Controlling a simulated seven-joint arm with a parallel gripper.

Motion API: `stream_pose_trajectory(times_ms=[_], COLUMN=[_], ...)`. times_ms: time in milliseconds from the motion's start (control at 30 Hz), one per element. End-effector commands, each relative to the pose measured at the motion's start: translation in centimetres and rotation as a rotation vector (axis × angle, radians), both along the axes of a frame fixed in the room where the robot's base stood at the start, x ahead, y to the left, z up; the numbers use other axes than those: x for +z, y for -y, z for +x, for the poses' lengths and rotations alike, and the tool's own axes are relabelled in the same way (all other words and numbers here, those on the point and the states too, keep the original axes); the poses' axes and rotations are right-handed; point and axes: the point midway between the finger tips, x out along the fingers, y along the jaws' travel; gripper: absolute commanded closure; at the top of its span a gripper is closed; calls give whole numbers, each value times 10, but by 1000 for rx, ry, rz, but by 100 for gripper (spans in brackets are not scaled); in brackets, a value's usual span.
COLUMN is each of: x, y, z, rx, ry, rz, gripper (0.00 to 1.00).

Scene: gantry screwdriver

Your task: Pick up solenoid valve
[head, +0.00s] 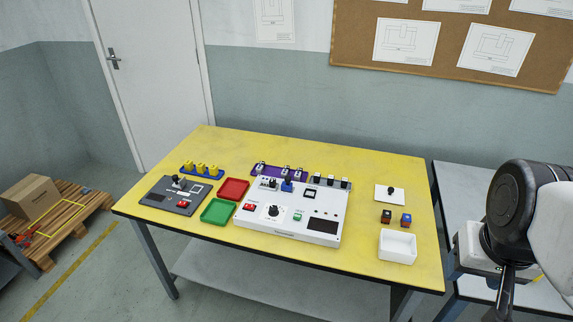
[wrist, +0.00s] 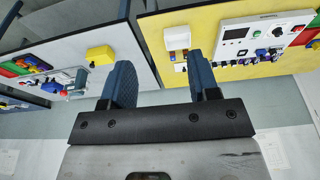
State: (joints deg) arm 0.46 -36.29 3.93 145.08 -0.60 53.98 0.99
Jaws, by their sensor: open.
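I cannot tell for sure which part is the solenoid valve. Small candidates on the yellow table (head: 300,150) include yellow-topped parts (head: 201,169) in a blue rack, silver parts (head: 286,171) on a purple rack, and black-topped parts (head: 330,180) on a grey rack. A dark red block (head: 386,216) and a blue-topped block (head: 406,219) sit behind a white bin (head: 397,246). My gripper (wrist: 160,65) is open and empty in the wrist view, apart from all of these, with its fingers over a gap between two tables. In the head view my arm is at the right edge.
A white control panel (head: 322,216) stands mid-table, with a dark grey panel (head: 165,196) to its left. Red (head: 234,188) and green (head: 217,211) trays lie between them. A grey side table (head: 455,190) stands at right. The table's back strip is clear.

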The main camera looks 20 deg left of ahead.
Motion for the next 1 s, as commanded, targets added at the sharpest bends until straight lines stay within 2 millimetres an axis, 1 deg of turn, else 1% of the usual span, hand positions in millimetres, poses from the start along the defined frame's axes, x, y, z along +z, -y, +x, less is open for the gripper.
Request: stream_pose_trajectory(times_ms=[167,267,367,467,667,1000], x=[0,2,5,9,18,26], y=[0,-2,-5,-9,-24,-60], z=[1,6,15,30,71,149], rx=[3,14,37,73,172,363], ry=[-1,-2,-6,-13,-27,-55], rz=[-1,-2,-4,-10,-24,-49], gripper=[45,45,45,45,45,45])
